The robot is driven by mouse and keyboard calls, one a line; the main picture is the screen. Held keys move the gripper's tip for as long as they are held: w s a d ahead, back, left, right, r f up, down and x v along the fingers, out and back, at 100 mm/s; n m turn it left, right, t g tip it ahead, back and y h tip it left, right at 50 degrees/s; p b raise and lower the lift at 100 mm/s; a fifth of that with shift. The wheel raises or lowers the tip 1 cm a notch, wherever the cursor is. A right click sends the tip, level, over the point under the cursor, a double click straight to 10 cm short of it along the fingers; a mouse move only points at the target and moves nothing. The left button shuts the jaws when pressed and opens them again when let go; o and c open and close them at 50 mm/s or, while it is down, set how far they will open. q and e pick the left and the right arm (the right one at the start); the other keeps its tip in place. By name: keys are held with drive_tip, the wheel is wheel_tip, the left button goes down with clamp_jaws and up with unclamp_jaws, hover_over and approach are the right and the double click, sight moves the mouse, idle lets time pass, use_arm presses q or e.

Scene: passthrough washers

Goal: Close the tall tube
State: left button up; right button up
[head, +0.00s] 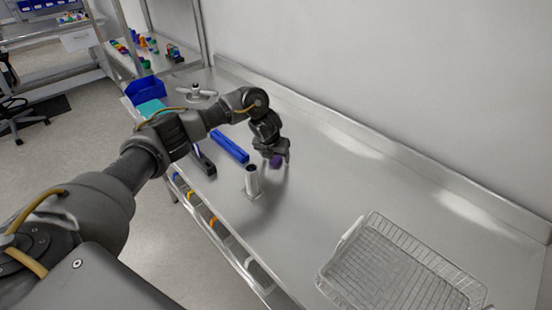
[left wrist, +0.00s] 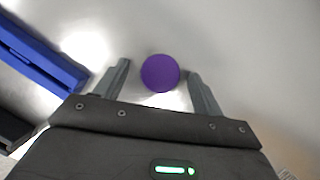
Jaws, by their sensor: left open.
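The tall tube (head: 252,181) is a grey-white cylinder standing upright on the steel bench, with a dark open top. A purple round cap (head: 276,161) is just behind and to the right of it, by my left gripper (head: 276,158). In the left wrist view the purple cap (left wrist: 160,73) shows as a disc between the two fingertips of my left gripper (left wrist: 158,80), with a gap on each side. The fingers are open and do not touch it. The tube is not clearly seen in the left wrist view. My right gripper is not in view.
A wire basket (head: 347,287) stands at the front right of the bench. A long blue bar (head: 230,147) lies left of the gripper, with a black item (head: 204,163) beside it. A blue bin (head: 146,90) is at the far left. The bench's right middle is clear.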

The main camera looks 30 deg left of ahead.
sight(274, 159)
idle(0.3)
use_arm(q)
drive_tip(key=c, duration=1)
drive_tip(key=shift+c, duration=0.2)
drive_tip(key=shift+w+r+b, duration=0.1)
drive_tip(key=shift+r+b, duration=0.25)
drive_tip(key=shift+r, duration=0.15)
drive_tip(key=v, duration=0.3)
drive_tip(key=shift+w+r, duration=0.25)
drive_tip(key=s+d+r+p, duration=0.2)
drive_tip(key=s+r, duration=0.6)
drive_tip(key=s, duration=0.5)
drive_tip(key=shift+s+r, duration=0.2)
drive_tip(key=shift+r, duration=0.1)
